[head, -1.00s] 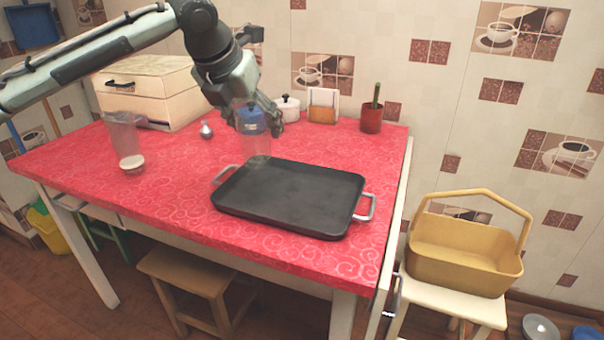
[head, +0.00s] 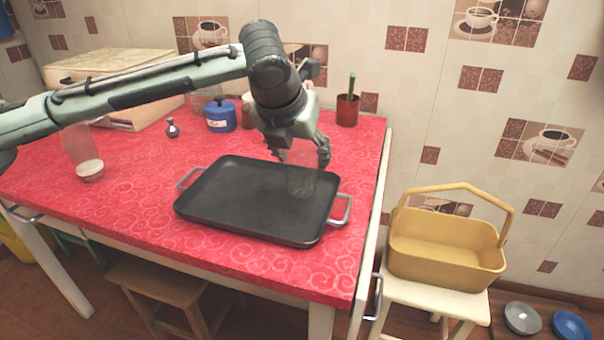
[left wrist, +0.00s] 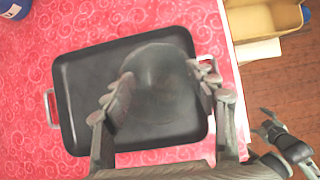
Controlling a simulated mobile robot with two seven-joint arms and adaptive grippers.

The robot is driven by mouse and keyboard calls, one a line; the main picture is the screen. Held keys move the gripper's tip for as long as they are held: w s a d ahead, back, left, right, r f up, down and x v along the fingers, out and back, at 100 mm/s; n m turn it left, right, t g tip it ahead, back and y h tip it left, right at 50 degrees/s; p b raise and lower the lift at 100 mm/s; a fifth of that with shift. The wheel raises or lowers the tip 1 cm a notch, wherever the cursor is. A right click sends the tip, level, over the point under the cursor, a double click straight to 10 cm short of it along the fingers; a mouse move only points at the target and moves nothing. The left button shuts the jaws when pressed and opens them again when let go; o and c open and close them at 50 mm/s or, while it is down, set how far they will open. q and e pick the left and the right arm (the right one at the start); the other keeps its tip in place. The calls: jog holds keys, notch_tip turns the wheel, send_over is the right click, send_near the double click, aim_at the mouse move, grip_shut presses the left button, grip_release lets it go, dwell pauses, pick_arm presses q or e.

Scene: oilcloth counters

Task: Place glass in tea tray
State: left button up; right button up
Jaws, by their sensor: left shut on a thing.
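The tea tray (head: 240,205) is a black rectangular tray with two metal handles, lying on the red table. My left gripper (head: 300,152) is shut on a clear glass (head: 301,182) over the tray's back right part. In the left wrist view the fingers (left wrist: 160,95) sit on both sides of the round glass (left wrist: 160,80), with the tray (left wrist: 85,105) behind it. I cannot tell whether the glass's base touches the tray. My right gripper (left wrist: 264,123) shows small at the lower right of the left wrist view, over the floor, its fingers apart.
Another clear glass with a pale bottom (head: 90,170) stands at the table's left. A blue pot (head: 220,115), a small silver shaker (head: 172,128) and a red cactus pot (head: 347,110) stand behind the tray. A yellow basket (head: 445,250) rests on a stool at right.

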aim_at(303, 174)
pick_arm(q)
jog(key=shift+d+f, duration=0.15)
jog(key=shift+f, duration=0.3)
notch_tip(303, 174, down, 3)
jog(key=shift+r, duration=0.2)
jog(key=shift+f, duration=0.35)
pick_arm(e)
jog(key=shift+w+r, duration=0.55)
jog(key=shift+w, duration=0.05)
pick_arm(q)
jog(key=o, duration=0.9)
jog(key=shift+f, duration=0.1)
jog(key=o, duration=0.5)
jog(key=shift+c, duration=0.2)
pick_arm(e)
jog(key=shift+s+d+f, duration=0.1)
jog(key=shift+s+f, duration=0.35)
jog(key=shift+s, duration=0.1)
